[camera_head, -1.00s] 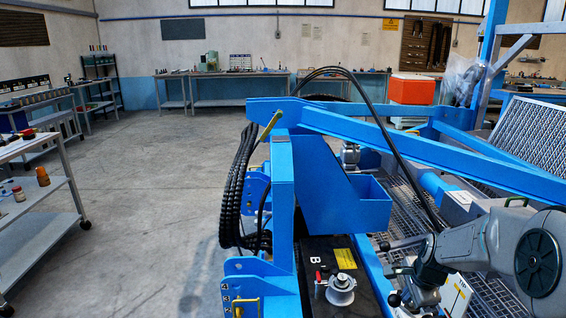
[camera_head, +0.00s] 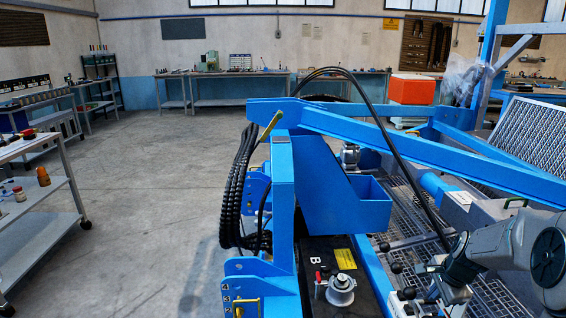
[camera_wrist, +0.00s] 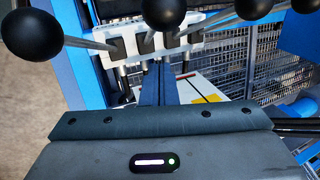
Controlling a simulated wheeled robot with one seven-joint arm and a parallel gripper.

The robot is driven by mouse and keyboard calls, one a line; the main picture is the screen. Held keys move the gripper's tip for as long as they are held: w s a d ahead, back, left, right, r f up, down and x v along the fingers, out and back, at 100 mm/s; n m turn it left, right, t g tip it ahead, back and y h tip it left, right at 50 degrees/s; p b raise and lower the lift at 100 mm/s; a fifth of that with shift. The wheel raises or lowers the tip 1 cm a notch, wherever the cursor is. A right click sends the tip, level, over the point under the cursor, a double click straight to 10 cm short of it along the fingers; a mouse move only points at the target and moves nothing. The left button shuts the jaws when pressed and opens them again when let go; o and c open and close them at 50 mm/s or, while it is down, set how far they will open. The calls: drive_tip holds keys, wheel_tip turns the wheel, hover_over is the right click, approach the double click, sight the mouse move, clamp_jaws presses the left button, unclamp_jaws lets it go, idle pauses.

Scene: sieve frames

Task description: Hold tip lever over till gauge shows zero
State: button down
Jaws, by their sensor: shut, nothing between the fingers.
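Several levers with black ball knobs stand in a row on a pale valve block (camera_wrist: 205,38). In the wrist view one knob (camera_wrist: 165,14) is straight ahead of my gripper (camera_wrist: 160,70), with others to its left (camera_wrist: 32,35) and right (camera_wrist: 252,8). I cannot tell which is the tip lever. My gripper is shut and empty, its fingers pointing at the block below the middle knob; contact with a lever is unclear. In the head view my gripper (camera_head: 432,268) is beside the knobs (camera_head: 397,268) at lower right. No gauge can be made out.
A blue machine frame (camera_head: 283,210) with black hoses fills the middle. A wire mesh deck (camera_head: 410,210) lies behind the levers. A grey trolley (camera_head: 45,235) stands at left, with clear floor (camera_head: 160,200) between.

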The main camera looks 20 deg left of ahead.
wheel_tip(320, 180, up, 7)
drive_tip(key=p, duration=0.5)
idle(0.5)
drive_tip(key=s+r+n+p, duration=0.1)
drive_tip(key=s+r+n, duration=0.3)
drive_tip(key=s, duration=0.6)
drive_tip(key=s+a+r+n+h+p, duration=0.1)
drive_tip(key=s+r+n, duration=0.3)
drive_tip(key=s, duration=0.6)
drive_tip(key=s+a+r+n, duration=0.1)
drive_tip(key=s+r+n, duration=0.2)
drive_tip(key=s, duration=0.7)
drive_tip(key=shift+s+a+r+n+g+p, duration=0.2)
drive_tip(key=shift+s+r+n+g+p, duration=0.15)
drive_tip(key=shift+n, duration=0.85)
drive_tip(key=shift+w, duration=0.15)
